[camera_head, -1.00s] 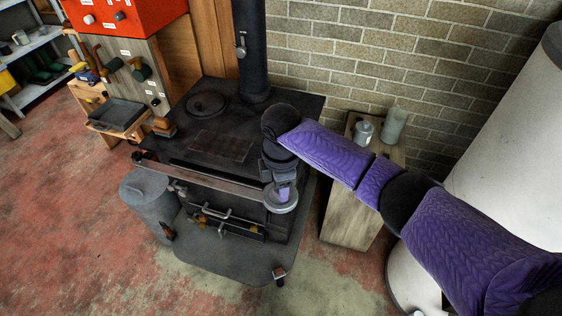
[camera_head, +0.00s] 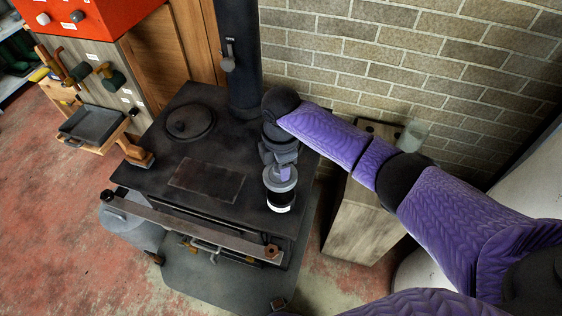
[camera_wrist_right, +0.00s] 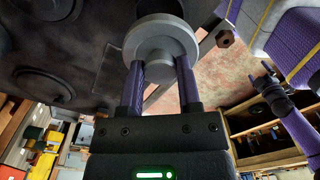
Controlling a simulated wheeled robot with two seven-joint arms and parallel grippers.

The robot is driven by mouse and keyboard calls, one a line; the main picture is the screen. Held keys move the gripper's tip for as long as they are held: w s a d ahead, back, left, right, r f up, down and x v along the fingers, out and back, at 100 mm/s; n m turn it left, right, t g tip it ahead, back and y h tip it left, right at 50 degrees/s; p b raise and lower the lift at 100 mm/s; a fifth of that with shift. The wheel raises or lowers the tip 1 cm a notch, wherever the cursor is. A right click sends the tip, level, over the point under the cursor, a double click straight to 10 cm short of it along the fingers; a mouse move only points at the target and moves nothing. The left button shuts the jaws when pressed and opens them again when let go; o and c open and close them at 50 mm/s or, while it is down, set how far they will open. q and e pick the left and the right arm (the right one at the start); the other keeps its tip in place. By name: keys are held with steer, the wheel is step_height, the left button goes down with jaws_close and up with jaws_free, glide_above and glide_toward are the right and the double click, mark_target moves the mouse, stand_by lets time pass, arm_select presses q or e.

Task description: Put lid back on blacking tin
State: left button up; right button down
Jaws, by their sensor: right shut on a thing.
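My right gripper (camera_wrist_right: 160,80) is shut on the knob of a round grey lid (camera_wrist_right: 160,40), seen from behind the fingers in the wrist view. In the head view the lid (camera_head: 280,180) is level over a dark tin with a white band (camera_head: 280,207) at the stove top's front right corner. I cannot tell whether the lid touches the tin or hangs just above it. The lid and gripper hide the tin's mouth. My left gripper (camera_wrist_right: 265,78) shows small in the wrist view, its fingers apart and empty.
The black stove (camera_head: 215,150) has a round plate (camera_head: 190,122) and a flue pipe (camera_head: 238,55). A bar (camera_head: 190,228) runs along its front. A wooden stand (camera_head: 358,220) is to the right, against the brick wall. The stove top left of the tin is clear.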

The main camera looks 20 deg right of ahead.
steer(key=shift+d, duration=0.1)
step_height(320, 180, down, 4)
steer(key=b, duration=0.2)
steer(key=shift+f+b, duration=0.25)
steer(key=shift+b, duration=0.05)
steer(key=shift+f+b, duration=0.3)
steer(key=shift+f, duration=0.3)
steer(key=shift+f, duration=0.25)
steer(key=shift+f+b, duration=0.45)
steer(key=shift+f, duration=0.1)
steer(key=shift+f, duration=0.1)
